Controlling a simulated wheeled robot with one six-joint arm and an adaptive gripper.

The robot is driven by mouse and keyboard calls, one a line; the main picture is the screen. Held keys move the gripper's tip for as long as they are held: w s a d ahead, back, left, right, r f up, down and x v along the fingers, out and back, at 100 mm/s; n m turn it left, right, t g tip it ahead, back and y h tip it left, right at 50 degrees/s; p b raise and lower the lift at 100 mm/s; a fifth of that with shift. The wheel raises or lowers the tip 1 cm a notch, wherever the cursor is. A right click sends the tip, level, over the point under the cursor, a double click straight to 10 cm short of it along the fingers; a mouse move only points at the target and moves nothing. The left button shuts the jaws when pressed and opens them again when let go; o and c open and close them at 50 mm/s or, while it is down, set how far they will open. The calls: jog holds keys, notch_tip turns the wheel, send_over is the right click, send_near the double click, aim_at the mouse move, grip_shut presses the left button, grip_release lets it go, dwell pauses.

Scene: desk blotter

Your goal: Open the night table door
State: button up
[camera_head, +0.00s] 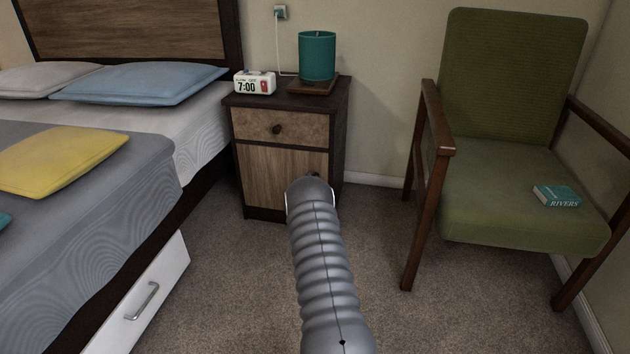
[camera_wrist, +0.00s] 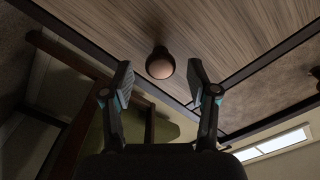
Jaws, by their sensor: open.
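The night table (camera_head: 340,120) stands between the bed and the chair, its wooden door (camera_head: 262,178) below a drawer. The door looks shut. In the head view my arm covers the door's right part, and my gripper is mostly hidden behind it. In the wrist view the round brown knob (camera_wrist: 160,66) stands out from the wood-grain door panel (camera_wrist: 225,35). My gripper (camera_wrist: 161,80) is open, with one finger on each side of the knob in the picture. Both fingers look apart from it, with nothing held; the exact depth is hard to tell.
A drawer with its own knob (camera_head: 277,129) is above the door. The bed (camera_head: 90,215) is at left, a green chair (camera_head: 510,200) at right. Carpet (camera_head: 235,290) before the table is clear.

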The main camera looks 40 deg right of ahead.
jog(key=shift+x, duration=1.45)
jog(key=shift+c, duration=0.2)
grip_shut()
